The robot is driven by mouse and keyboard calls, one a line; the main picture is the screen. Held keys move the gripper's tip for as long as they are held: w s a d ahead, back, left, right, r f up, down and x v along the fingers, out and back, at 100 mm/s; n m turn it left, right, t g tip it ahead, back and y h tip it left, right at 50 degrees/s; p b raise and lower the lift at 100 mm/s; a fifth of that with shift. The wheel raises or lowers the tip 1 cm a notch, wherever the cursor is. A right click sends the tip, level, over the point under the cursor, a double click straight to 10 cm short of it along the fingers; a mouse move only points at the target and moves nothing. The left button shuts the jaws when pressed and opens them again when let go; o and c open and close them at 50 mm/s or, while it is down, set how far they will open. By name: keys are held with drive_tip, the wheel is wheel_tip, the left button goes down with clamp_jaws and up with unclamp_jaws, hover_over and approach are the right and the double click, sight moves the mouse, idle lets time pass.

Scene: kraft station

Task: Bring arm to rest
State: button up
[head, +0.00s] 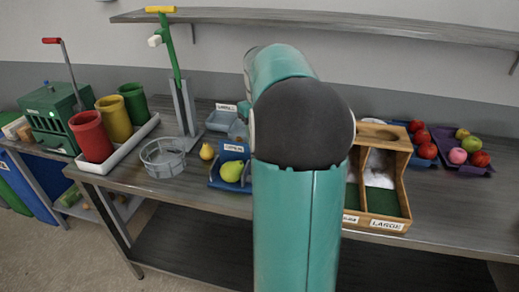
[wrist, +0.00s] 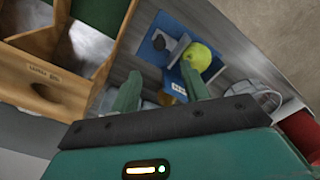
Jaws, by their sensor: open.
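My teal arm rises through the middle of the head view, and its end is hidden behind the arm's dark joint. In the wrist view my gripper (wrist: 160,75) shows two green fingers spread apart, with nothing seen held between them. Beyond the fingertips is a blue tray (wrist: 165,30) with a yellow-green fruit (wrist: 199,56).
The wooden sorting box (head: 398,209) stands right of my arm, and also fills the wrist view's left side (wrist: 40,95). Fruit trays (head: 462,168) are at the right. A shelf (head: 330,20) spans the wall above.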

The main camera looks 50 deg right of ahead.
wheel_tip(320, 180, up, 3)
drive_tip(key=shift+f, duration=0.2)
drive_tip(key=shift+a, duration=0.1)
idle(0.4)
drive_tip(key=s+a+r+n+t+h, duration=0.1)
drive_tip(key=s+a+t, duration=0.1)
drive_tip(key=a, duration=1.3)
drive_tip(key=s+a+r+n+t, duration=0.1)
drive_tip(key=s+a+n+t, duration=0.15)
drive_tip(key=a, duration=1.15)
drive_tip(key=s+a+f+t+y, duration=0.1)
drive_tip(key=s+a+f, duration=0.3)
drive_tip(key=s+a, duration=0.2)
drive_tip(key=shift+s+a+f, duration=0.25)
drive_tip(key=shift+s+a, duration=0.15)
drive_tip(key=shift+a, duration=0.55)
drive_tip(key=shift+d, duration=0.15)
